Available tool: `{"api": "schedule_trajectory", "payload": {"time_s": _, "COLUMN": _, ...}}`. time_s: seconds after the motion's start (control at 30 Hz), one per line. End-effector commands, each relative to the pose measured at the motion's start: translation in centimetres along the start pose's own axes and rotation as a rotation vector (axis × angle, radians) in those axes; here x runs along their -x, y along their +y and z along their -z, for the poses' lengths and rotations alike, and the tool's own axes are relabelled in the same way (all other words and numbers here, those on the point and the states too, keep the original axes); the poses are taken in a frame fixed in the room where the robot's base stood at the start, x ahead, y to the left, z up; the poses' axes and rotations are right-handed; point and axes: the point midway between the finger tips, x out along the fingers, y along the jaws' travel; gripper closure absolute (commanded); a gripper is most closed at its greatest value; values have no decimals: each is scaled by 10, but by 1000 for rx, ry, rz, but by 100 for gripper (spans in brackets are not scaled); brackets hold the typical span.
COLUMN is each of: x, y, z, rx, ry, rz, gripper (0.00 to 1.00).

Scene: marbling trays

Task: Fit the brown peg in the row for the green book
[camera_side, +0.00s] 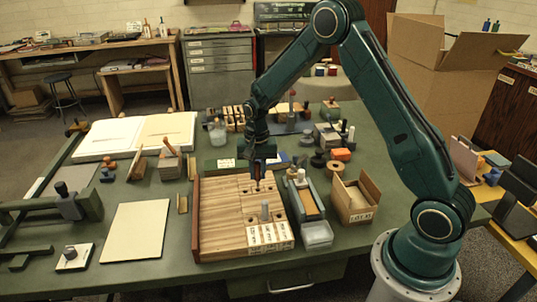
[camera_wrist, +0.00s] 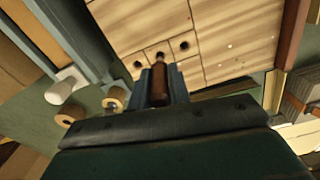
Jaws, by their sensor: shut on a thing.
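The brown peg (camera_wrist: 159,84) is between the fingers of my gripper (camera_wrist: 163,90) in the wrist view. My gripper (camera_side: 258,176) is over the far part of a pale wooden board (camera_side: 215,215) in the side view. In the wrist view the board (camera_wrist: 225,35) has a row of dark holes just beyond the peg's end. I cannot tell if the peg has entered a hole.
White labels (camera_side: 270,235) with unreadable writing line the board's front. A narrow tray (camera_side: 304,195), a clear bin (camera_side: 317,234) and an open cardboard box (camera_side: 355,199) stand at its right. A cream sheet (camera_side: 135,231) lies left. Small spools (camera_wrist: 115,98) show in the wrist view.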

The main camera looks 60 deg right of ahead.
Motion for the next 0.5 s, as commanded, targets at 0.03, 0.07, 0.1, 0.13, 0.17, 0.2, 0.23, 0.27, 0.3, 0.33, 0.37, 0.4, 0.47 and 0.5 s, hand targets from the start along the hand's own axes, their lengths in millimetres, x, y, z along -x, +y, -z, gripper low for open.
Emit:
{"api": "schedule_trajectory", "payload": {"time_s": 0.03, "x": 0, "y": 0, "z": 0, "rx": 0, "ry": 0, "rz": 0, "gripper": 100}}
{"api": "schedule_trajectory", "payload": {"time_s": 0.07, "x": 0, "y": 0, "z": 0, "rx": 0, "ry": 0, "rz": 0, "gripper": 100}}
{"api": "schedule_trajectory", "payload": {"time_s": 0.1, "x": 0, "y": 0, "z": 0, "rx": 0, "ry": 0, "rz": 0, "gripper": 100}}
{"api": "schedule_trajectory", "payload": {"time_s": 0.13, "x": 0, "y": 0, "z": 0, "rx": 0, "ry": 0, "rz": 0, "gripper": 100}}
{"api": "schedule_trajectory", "payload": {"time_s": 0.17, "x": 0, "y": 0, "z": 0, "rx": 0, "ry": 0, "rz": 0, "gripper": 100}}
{"api": "schedule_trajectory", "payload": {"time_s": 0.2, "x": -1, "y": 0, "z": 0, "rx": 0, "ry": 0, "rz": 0, "gripper": 100}}
{"api": "schedule_trajectory", "payload": {"time_s": 0.23, "x": -1, "y": 0, "z": 0, "rx": 0, "ry": 0, "rz": 0, "gripper": 100}}
{"api": "schedule_trajectory", "payload": {"time_s": 0.27, "x": -2, "y": 0, "z": 0, "rx": 0, "ry": 0, "rz": 0, "gripper": 100}}
{"api": "schedule_trajectory", "payload": {"time_s": 0.3, "x": -2, "y": 0, "z": 0, "rx": 0, "ry": 0, "rz": 0, "gripper": 100}}
{"api": "schedule_trajectory", "payload": {"time_s": 0.33, "x": -3, "y": 0, "z": 0, "rx": 0, "ry": 0, "rz": 0, "gripper": 100}}
{"api": "schedule_trajectory", "payload": {"time_s": 0.37, "x": -3, "y": 0, "z": 0, "rx": 0, "ry": -1, "rz": 0, "gripper": 100}}
{"api": "schedule_trajectory", "payload": {"time_s": 0.4, "x": -4, "y": 0, "z": 0, "rx": 0, "ry": -1, "rz": 0, "gripper": 100}}
{"api": "schedule_trajectory", "payload": {"time_s": 0.47, "x": -5, "y": 0, "z": 0, "rx": 0, "ry": 0, "rz": 0, "gripper": 100}}
{"api": "schedule_trajectory", "payload": {"time_s": 0.5, "x": -6, "y": 0, "z": 0, "rx": 0, "ry": 0, "rz": 0, "gripper": 100}}
